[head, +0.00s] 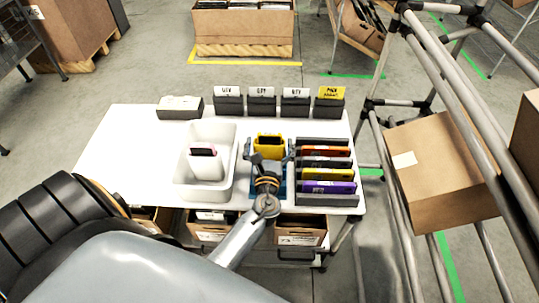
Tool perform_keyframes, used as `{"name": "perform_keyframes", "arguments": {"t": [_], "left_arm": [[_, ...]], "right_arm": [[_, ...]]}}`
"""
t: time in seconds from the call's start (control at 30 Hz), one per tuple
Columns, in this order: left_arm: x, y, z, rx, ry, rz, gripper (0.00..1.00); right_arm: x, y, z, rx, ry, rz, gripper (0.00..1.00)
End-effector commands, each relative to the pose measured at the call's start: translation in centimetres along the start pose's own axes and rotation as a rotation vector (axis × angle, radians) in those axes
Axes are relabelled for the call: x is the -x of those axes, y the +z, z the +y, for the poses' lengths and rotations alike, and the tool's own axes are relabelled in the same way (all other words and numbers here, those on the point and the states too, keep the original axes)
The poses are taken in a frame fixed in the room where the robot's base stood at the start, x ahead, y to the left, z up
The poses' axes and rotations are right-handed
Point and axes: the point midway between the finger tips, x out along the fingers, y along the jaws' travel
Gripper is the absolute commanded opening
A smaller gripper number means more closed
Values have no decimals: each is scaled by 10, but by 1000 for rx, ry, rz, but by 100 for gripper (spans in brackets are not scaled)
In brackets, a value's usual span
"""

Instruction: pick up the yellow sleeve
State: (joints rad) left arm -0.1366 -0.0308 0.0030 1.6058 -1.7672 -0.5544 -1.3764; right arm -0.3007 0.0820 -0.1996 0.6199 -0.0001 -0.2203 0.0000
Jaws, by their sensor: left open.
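A yellow sleeve (268,141) with a dark top stands on the white table, right of the white bin. My left gripper (270,158) is open, just in front of its near side. The gripper hides its lower part, and I cannot tell whether they touch. A blue item (282,188) shows partly behind my gripper. A second yellow piece (325,173) lies in the dark rack (326,200) at the right, among red, orange and purple ones. My right gripper is not in view.
A white bin (232,165) holds a white sleeve with a pink and dark top (205,162). Several dark holders with labels (262,103) line the table's back edge. Cartons (300,231) sit under the table. A pipe rack with a tilted carton (440,175) stands at the right. The table's left part is clear.

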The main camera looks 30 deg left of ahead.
Motion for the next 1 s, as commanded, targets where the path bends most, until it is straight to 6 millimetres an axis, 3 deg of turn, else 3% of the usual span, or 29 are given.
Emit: {"name": "perform_keyframes", "arguments": {"t": [0.2,0.5,0.77,1.0], "left_arm": [[-1,0,0,0,0,1,100],[0,0,0,0,0,1,43],[-1,4,0,1,0,-1,43],[-1,48,0,6,2,-3,43]], "right_arm": [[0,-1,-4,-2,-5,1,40],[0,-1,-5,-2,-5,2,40],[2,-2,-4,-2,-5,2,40],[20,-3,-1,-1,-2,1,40]]}}
